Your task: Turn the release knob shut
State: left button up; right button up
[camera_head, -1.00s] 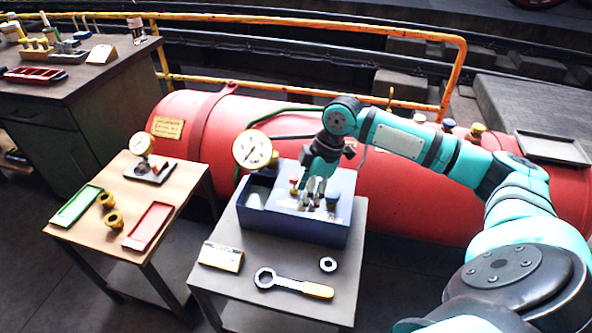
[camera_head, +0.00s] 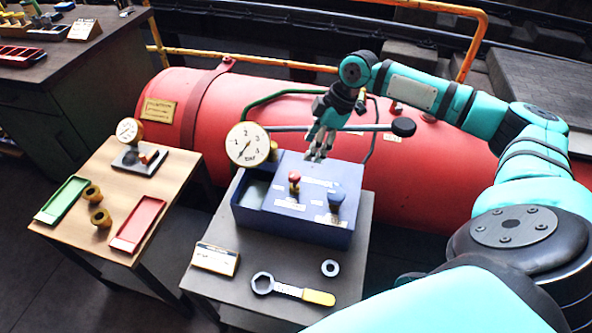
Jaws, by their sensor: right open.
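A blue box (camera_head: 318,216) stands on the grey table, with a red-topped knob (camera_head: 294,178) and a dark blue knob (camera_head: 336,198) on its top panel. Small white labels sit beside the knobs, too small to read, so I cannot tell which is the release knob. My right gripper (camera_head: 317,156) is open and empty. It hangs fingers down above the back edge of the box, apart from both knobs. A grey lever (camera_head: 372,127) with a black ball end passes by the gripper. My left gripper is out of view.
A pressure gauge (camera_head: 246,144) stands at the box's back left. A wrench (camera_head: 290,289), a ring (camera_head: 330,268) and a card (camera_head: 216,259) lie in front on the table (camera_head: 205,285). A red tank (camera_head: 440,165) lies behind. A wooden table (camera_head: 95,222) stands at left.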

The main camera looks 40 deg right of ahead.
aim_at(294, 174)
jog(key=x, duration=1)
jog(key=shift+w+a+f, duration=0.15)
jog(key=shift+f, duration=0.5)
jog(key=shift+c, duration=0.5)
grip_shut()
jog(key=shift+r+p, duration=0.15)
jog(key=shift+p, duration=0.3)
jog(key=m+h+p, duration=0.1)
jog(key=m+p, duration=0.2)
jog(key=p, duration=0.2)
jog(key=m+t+h+p, duration=0.1)
jog(key=m+p, duration=0.3)
jog(key=p, duration=0.1)
jog(key=m+t+h+p, duration=0.1)
jog(key=m+p, duration=0.2)
jog(key=p, duration=0.2)
jog(key=shift+a+r+m+p, duration=0.2)
jog(key=shift+a+m+p, duration=0.1)
pick_arm(q)
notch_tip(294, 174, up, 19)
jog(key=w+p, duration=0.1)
jog(key=p, duration=0.1)
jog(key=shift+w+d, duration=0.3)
pick_arm(e)
jog(key=shift+f+m+h, duration=0.2)
jog(key=shift+m+h, duration=0.4)
jog(key=shift+m, duration=0.7)
